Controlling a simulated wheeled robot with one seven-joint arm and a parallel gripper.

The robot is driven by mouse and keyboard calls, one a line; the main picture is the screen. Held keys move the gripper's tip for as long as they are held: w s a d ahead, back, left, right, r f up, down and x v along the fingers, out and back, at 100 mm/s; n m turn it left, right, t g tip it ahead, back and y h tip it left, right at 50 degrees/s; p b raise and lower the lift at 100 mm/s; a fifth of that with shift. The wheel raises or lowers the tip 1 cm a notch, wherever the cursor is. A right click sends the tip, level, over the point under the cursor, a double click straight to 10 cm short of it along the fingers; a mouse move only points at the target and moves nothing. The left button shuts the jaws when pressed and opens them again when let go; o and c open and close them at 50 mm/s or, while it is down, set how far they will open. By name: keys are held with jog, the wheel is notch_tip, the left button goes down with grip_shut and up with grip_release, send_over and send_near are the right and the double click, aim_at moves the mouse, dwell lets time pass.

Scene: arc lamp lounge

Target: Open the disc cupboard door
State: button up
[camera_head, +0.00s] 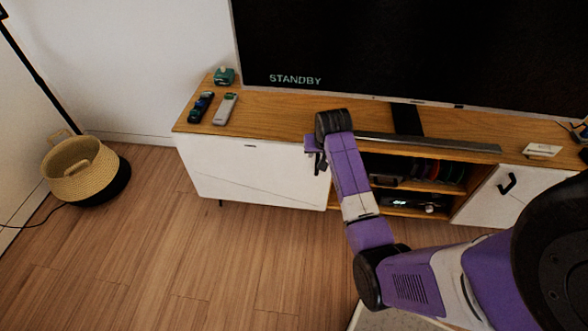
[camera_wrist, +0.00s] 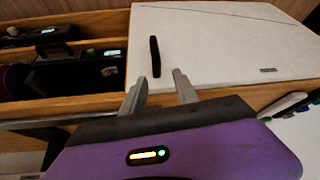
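The low cabinet has a white door (camera_head: 252,171) at its left end, closed, and another white door (camera_head: 488,206) at its right end with a black handle (camera_head: 507,183). I cannot tell which one is named the disc cupboard. My gripper (camera_head: 317,158) is in front of the left door's right end, near its top edge. In the wrist view, my gripper (camera_wrist: 158,76) is open and empty, its two grey fingers apart. A black upright handle (camera_wrist: 155,56) on the white door (camera_wrist: 225,40) lies just beyond and between the fingertips; contact does not show.
Open shelves (camera_head: 415,172) between the doors hold dark devices. On the wooden top (camera_head: 275,108) are a dark remote (camera_head: 201,107), a grey remote (camera_head: 225,108), a green object (camera_head: 224,76) and a large television (camera_head: 420,50). A basket (camera_head: 80,170) stands left; the floor before the left door is clear.

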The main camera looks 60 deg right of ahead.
aim_at(316, 172)
jog(key=shift+g+y, duration=0.3)
jog(key=shift+y, duration=0.1)
jog(key=shift+w+d+f+b, duration=0.15)
jog(key=shift+f+b, duration=0.55)
jog(key=shift+f, duration=1.4)
jog(key=shift+d+f+b, duration=0.15)
jog(key=shift+f+b, duration=0.5)
jog(key=shift+f, duration=1.45)
grip_shut()
